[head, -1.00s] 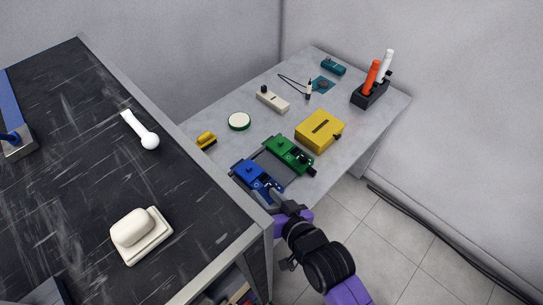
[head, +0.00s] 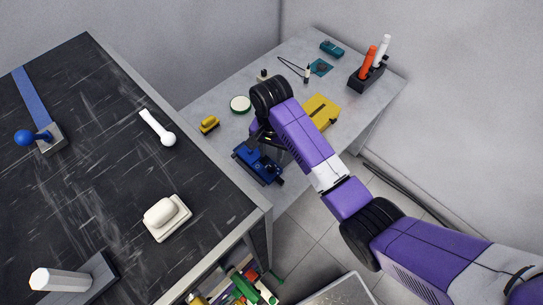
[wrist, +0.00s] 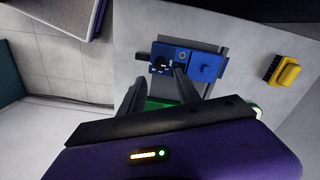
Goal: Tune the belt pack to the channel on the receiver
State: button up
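A blue unit (head: 258,164) stands at the front edge of the grey side table. In the wrist view the blue unit (wrist: 207,66) shows a dark panel with a round black knob (wrist: 162,62) and small white marks. A green unit (wrist: 158,103) shows partly between and behind my fingers; my arm hides it in the head view. I cannot tell from labels which is the belt pack or the receiver. My gripper (wrist: 160,78) is open, its two fingers apart near the knob with nothing visibly between them. In the head view my gripper (head: 264,138) is above the blue unit, partly hidden.
A yellow box (head: 322,108), a yellow brush (head: 209,124), a round green-rimmed lid (head: 240,104) and a black holder with markers (head: 367,79) are on the side table. The dark workbench (head: 100,130) with a soap-like white block (head: 163,213) stands at left.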

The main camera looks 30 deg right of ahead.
aim_at(272, 167)
notch_tip(272, 167, down, 7)
jog(key=b, duration=0.4)
jog(key=shift+r, duration=0.1)
jog(key=shift+f+b, duration=0.9)
jog(key=shift+b, duration=0.2)
jog(key=shift+r, duration=0.15)
jog(key=c, duration=0.7)
jog(key=shift+a+m, duration=0.15)
jog(key=shift+m, duration=0.85)
jog(key=shift+c, duration=0.4)
jog(key=m, duration=0.4)
jog(key=shift+m, duration=0.4)
jog(key=m, duration=1)
jog(key=shift+m, duration=0.4)
jog(key=m, duration=0.5)
jog(key=shift+m, duration=0.4)
jog(key=o, duration=1)
